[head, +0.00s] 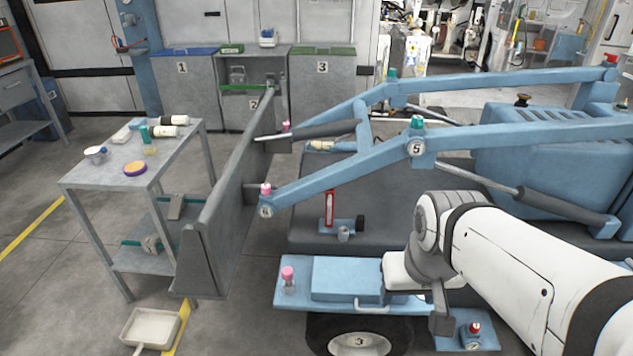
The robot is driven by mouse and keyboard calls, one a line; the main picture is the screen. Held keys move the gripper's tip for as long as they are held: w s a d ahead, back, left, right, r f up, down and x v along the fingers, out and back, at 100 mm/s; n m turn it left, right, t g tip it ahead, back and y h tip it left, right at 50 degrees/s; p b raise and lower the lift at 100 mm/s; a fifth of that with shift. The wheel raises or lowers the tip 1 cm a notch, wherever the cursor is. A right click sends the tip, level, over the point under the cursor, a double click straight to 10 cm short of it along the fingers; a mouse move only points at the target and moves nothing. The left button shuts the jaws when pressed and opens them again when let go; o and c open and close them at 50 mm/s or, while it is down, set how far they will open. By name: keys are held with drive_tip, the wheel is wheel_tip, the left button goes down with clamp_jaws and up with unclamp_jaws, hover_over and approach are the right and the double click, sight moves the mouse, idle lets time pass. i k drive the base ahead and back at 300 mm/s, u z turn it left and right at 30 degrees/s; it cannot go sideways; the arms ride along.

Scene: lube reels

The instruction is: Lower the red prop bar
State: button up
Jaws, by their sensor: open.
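The red prop bar (329,207) stands upright beneath the blue lift arms, on the dark grey body of the machine. Its foot is at a small blue bracket (340,225) with a dark knob at the right end. The top of the bar is below the lift arm and looks apart from it. My gripper (440,322) is at the lower right, in front of the machine and over the blue fender step. It points down and is well apart from the bar. Its jaws are open with nothing seen between them; the fingers are partly hidden.
Blue lift arms (340,172) with grey cylinders slope across above the bar. A large grey bucket (225,195) stands left of the machine. The blue fender step (345,278) has a pink-capped fitting (288,278). A grey cart (85,175) and a white tray (150,327) are further left.

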sight(330, 194)
drive_tip(key=u, duration=0.45)
drive_tip(key=i, duration=0.95)
drive_tip(key=z, duration=0.2)
